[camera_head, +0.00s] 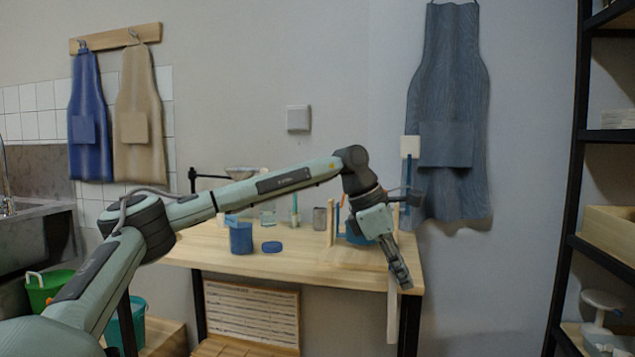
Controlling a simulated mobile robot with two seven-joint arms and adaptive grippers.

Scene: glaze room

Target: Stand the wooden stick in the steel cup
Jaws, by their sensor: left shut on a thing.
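The steel cup (320,218) is a small grey cylinder standing toward the back of the wooden table. My left gripper (404,281) points down at the table's front right corner, to the right of the cup and nearer to me. It is shut on a pale, flat strip, which looks like the wooden stick (392,315). The stick hangs nearly upright, its lower part showing below the table top's edge. The fingers hide where they grip it. My right gripper is out of view.
A wooden post (330,222) stands close right of the cup. Dark shelves (577,180) stand at the far right.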

